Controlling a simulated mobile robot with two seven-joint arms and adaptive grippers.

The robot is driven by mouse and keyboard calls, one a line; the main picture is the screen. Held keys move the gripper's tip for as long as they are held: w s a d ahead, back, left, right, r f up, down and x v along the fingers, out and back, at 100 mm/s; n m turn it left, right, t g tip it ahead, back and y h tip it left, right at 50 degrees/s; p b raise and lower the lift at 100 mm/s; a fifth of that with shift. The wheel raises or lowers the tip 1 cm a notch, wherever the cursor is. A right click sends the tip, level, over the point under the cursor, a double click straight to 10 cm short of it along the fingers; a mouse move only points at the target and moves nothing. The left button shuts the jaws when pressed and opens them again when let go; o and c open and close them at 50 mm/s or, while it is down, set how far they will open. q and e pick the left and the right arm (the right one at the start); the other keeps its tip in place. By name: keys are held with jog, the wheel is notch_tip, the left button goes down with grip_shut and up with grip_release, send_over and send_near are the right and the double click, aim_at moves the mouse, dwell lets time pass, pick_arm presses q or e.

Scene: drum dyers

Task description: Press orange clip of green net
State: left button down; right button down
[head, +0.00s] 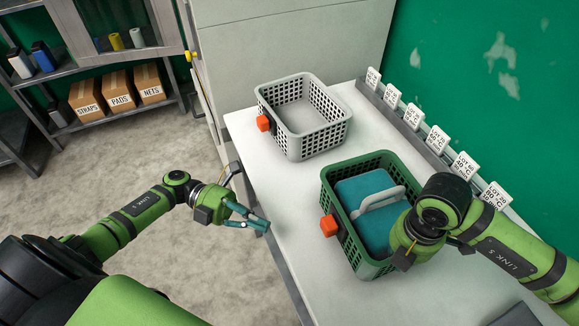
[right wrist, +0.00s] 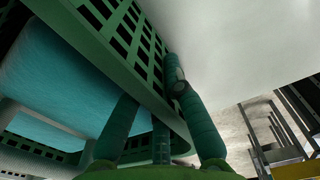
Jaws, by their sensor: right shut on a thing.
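The green net is a green lattice basket (head: 336,181) on the white table, holding a teal block (head: 365,192) with a grey handle. Its orange clip (head: 328,225) is on the left wall. My left gripper (head: 262,222) is left of the clip, apart from it, by the table edge; it looks empty, and its finger opening is unclear. My right gripper (head: 403,262) is at the basket's right wall, its fingers mostly hidden by the wrist. In the right wrist view its fingers (right wrist: 160,130) straddle the green wall (right wrist: 115,60), shut on it.
A grey lattice basket (head: 304,152) with an orange clip (head: 263,123) stands behind on the table (head: 240,122). Labelled cards (head: 437,140) line a rail along the green wall. A shelf with boxes (head: 118,91) stands far left. Floor left of the table is clear.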

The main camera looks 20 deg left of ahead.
pick_arm(q)
send_near(324, 230)
jog(key=s+d, duration=0.4)
jog(key=shift+s+d+r, duration=0.1)
jog(key=shift+w+d, duration=0.8)
jog(key=shift+w, duration=0.2)
pick_arm(e)
jog(key=shift+r, duration=0.1)
pick_arm(q)
jog(key=shift+w+d, duration=0.45)
jog(key=shift+w, duration=0.1)
jog(key=shift+w+d, duration=0.8)
jog(key=shift+d, duration=0.15)
pick_arm(e)
jog(key=shift+a, duration=0.1)
pick_arm(q)
jog(key=shift+s+a, duration=1.3)
jog(key=shift+a, duration=0.05)
jog(key=a, duration=1)
jog(key=shift+a, duration=0.2)
